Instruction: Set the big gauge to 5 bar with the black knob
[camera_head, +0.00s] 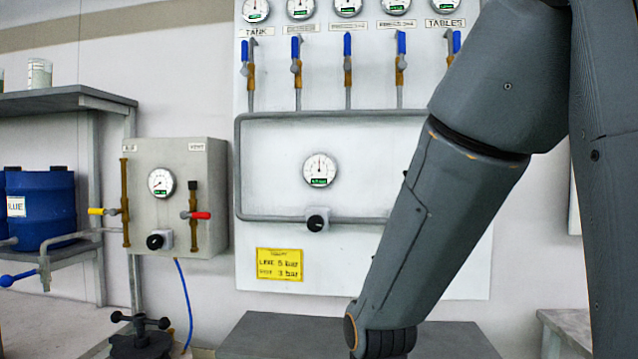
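The big gauge (320,170) is a round white dial in the middle of the white wall panel (290,140). Its needle seems to point about straight up; the small green readout is too small to read. The black knob (317,222) sits below it on the grey pipe, with a pale mark on its face. Nothing touches the knob. My arm comes down across the right of the view, in front of the panel, and leaves the frame at the bottom. My gripper is out of view.
A grey box (196,160) at left has its own gauge (161,182), black knob (157,241) and yellow and red levers. Several blue-handled valves line the panel top. A yellow note (280,265) seems to read line 5 bar. A grey surface (270,338) lies below.

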